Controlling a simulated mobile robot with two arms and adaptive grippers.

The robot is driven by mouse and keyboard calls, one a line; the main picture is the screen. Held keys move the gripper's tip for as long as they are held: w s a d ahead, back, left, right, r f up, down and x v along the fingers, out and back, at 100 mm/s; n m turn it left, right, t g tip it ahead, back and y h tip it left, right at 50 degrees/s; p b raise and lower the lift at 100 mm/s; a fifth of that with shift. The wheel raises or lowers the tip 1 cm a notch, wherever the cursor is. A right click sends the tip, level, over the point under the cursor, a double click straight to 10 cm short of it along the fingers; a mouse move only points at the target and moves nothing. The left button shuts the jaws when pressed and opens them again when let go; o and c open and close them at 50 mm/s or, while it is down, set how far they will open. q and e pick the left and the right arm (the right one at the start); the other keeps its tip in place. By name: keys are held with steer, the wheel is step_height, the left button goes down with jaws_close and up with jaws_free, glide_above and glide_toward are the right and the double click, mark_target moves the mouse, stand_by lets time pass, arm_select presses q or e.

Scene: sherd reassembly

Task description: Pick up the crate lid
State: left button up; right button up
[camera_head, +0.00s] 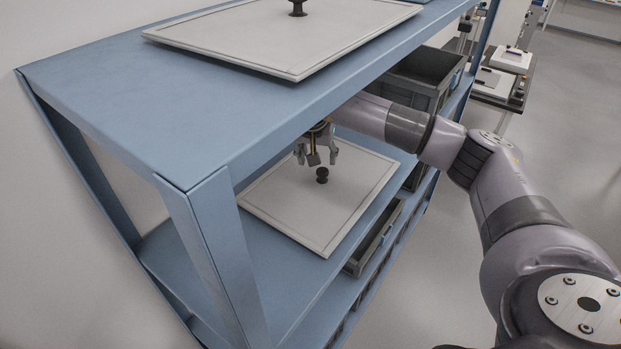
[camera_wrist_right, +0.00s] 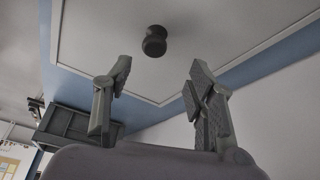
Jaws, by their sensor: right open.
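A flat pale grey crate lid (camera_head: 290,205) with a raised rim lies on the middle shelf of the blue rack. Its black round knob (camera_head: 322,175) stands up near its middle. My right gripper (camera_head: 316,157) is just above the knob, fingers down, open and empty. In the right wrist view the knob (camera_wrist_right: 155,41) shows beyond the open fingertips (camera_wrist_right: 160,80), apart from them, with the pale lid (camera_wrist_right: 100,40) around it. A second similar lid (camera_head: 230,40) with a black knob (camera_head: 298,8) lies on the top shelf. My left gripper is not in view.
The blue top shelf (camera_head: 130,90) is close above my right forearm, and a rack post (camera_head: 225,250) stands at the near corner. A dark grey crate (camera_head: 425,70) is behind my arm. Another dark crate (camera_head: 375,240) sits below the middle shelf.

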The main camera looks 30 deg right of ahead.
mark_target(322, 170)
steer(key=d+f+p, duration=0.1)
steer(key=f+p, duration=0.1)
steer(key=shift+s+d+f, duration=0.2)
steer(key=shift+d+f, duration=0.15)
steer(key=shift+f, duration=0.05)
steer(key=shift+a+p+x, duration=0.25)
steer(key=shift+p+x, duration=0.25)
steer(key=shift+x, duration=0.7)
steer(key=shift+w+f, duration=0.25)
steer(key=shift+f, duration=0.15)
steer(key=shift+d, duration=0.1)
steer(key=shift+c, duration=1.4)
steer(key=c, duration=0.7)
jaws_close()
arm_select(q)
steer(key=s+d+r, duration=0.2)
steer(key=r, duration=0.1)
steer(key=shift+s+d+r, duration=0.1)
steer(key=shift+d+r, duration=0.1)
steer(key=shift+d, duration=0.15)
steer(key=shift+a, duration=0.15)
